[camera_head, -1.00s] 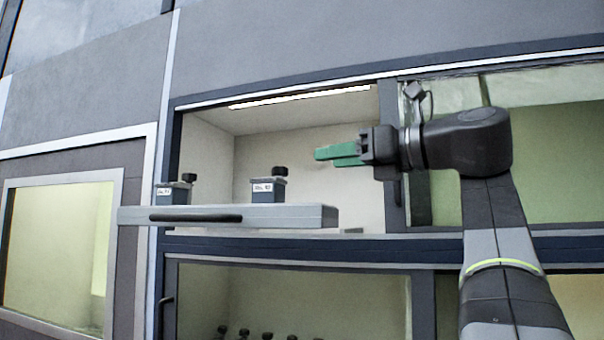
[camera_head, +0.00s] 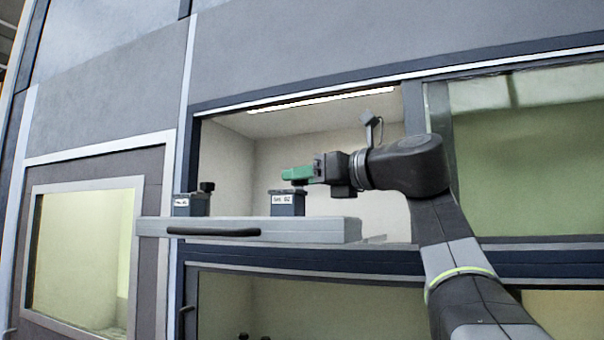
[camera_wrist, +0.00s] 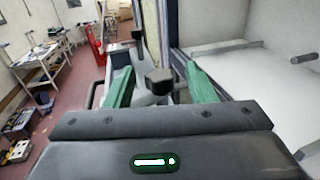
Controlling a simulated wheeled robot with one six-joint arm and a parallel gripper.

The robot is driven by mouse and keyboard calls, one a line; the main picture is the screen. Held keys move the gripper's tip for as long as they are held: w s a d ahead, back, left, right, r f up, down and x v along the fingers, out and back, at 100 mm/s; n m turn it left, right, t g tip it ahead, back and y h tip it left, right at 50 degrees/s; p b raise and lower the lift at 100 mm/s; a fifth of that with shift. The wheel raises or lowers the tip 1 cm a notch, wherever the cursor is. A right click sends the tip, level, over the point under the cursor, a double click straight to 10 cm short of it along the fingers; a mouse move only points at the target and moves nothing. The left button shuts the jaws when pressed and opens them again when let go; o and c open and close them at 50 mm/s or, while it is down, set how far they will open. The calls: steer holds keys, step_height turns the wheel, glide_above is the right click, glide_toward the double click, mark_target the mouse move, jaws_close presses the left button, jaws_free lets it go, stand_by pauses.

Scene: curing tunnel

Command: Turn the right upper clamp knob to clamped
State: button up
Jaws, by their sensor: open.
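The right clamp block (camera_head: 287,203), dark blue-grey with a white label, stands on the pulled-out grey tray (camera_head: 300,230). Its black knob (camera_head: 299,184) is mostly hidden by my green fingers in the head view. In the wrist view a black faceted knob (camera_wrist: 158,81) shows between my two green fingers, with gaps on both sides. My gripper (camera_head: 297,173) is open, at the top of the right block, and points left. It also shows in the wrist view (camera_wrist: 159,84). The left clamp block (camera_head: 190,205) carries a similar black knob (camera_head: 207,187).
The tray has a dark handle (camera_head: 213,232) on its front. Behind it is the open, lit chamber, with a glazed panel (camera_head: 540,160) to the right. The wrist view shows a workbench (camera_wrist: 40,55) and a red stand (camera_wrist: 95,45) farther off on the floor.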

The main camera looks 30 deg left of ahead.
steer(key=shift+w+a, duration=0.1)
steer(key=shift+a, duration=0.7)
steer(key=c, duration=1)
steer(key=shift+s+r+m+t+h+p, duration=0.1)
steer(key=shift+m+t+h+p, duration=0.35)
steer(key=shift+m+t, duration=0.55)
steer(key=shift+s+r+m+t+h+p, duration=0.1)
steer(key=shift+m+t+h+p, duration=0.15)
steer(key=shift+m+t+p, duration=0.75)
steer(key=shift+t+h, duration=0.3)
steer(key=shift+t, duration=0.8)
steer(key=shift+w+f+m, duration=0.1)
steer(key=shift+f+m, duration=0.1)
steer(key=shift+m, duration=0.1)
steer(key=o, duration=1)
